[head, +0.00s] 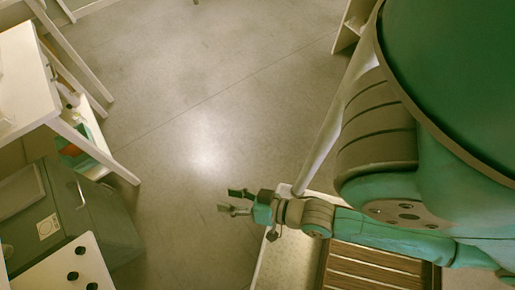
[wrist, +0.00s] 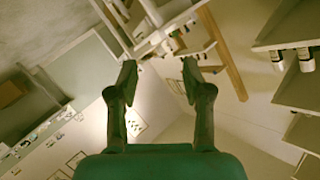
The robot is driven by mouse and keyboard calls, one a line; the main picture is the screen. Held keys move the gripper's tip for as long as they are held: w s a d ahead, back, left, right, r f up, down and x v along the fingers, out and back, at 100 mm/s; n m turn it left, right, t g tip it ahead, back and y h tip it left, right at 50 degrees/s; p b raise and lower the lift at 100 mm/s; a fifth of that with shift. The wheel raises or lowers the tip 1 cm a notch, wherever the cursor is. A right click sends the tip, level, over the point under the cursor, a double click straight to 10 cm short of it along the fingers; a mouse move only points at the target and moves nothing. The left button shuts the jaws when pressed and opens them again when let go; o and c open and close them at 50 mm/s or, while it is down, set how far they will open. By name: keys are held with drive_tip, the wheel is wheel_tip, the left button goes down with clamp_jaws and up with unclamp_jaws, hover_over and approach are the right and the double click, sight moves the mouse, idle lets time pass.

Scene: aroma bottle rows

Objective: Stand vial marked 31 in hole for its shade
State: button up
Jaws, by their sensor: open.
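My gripper (head: 232,202) is open and empty over the floor in the head view. Its two fingers are spread apart in the wrist view (wrist: 159,72), with nothing between them. Small bottles (wrist: 277,60) with pale labels stand on a shelf at the right of the wrist view. Their marks are too small to read, so I cannot tell whether any is vial 31. A white board (head: 55,272) with several dark round spots lies at the lower left of the head view. I cannot tell whether the spots are holes, and no shades show.
A grey-green cabinet (head: 100,215) stands beside the board. A white table (head: 25,85) with splayed legs is at the upper left. A slatted brown surface (head: 375,268) lies below my arm. The middle floor (head: 215,110) is clear.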

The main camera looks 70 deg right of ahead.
drive_tip(key=s+r+n, duration=0.5)
drive_tip(key=s+n, duration=0.1)
drive_tip(key=s, duration=0.2)
drive_tip(key=shift+s+n, duration=0.3)
drive_tip(key=shift+s, duration=0.1)
drive_tip(key=shift+r, duration=0.1)
